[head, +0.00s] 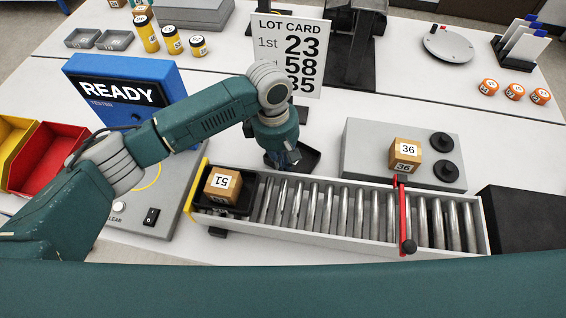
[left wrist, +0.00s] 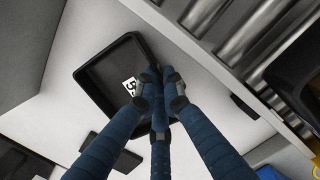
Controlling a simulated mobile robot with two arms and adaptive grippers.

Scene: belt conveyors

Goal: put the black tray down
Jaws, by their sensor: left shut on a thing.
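The black tray (head: 311,159) is a small shallow tray behind the roller conveyor, below the lot card. My left gripper (head: 284,160) reaches down over it, partly hiding it. In the left wrist view the blue fingers of the left gripper (left wrist: 158,88) are shut on the rim of the black tray (left wrist: 98,78). A white label with dark print shows inside the tray, partly covered by a finger; no box shows in it. I cannot tell whether the tray touches the table or hangs just above it. My right gripper is not in view.
The roller conveyor (head: 322,215) runs just in front, with a red gate (head: 404,220). A second black tray (head: 240,205) holds box 51 at its left end. Box 36 (head: 405,153) stands on a grey unit. The lot card (head: 290,55) stands behind; the blue tester (head: 125,90) is left.

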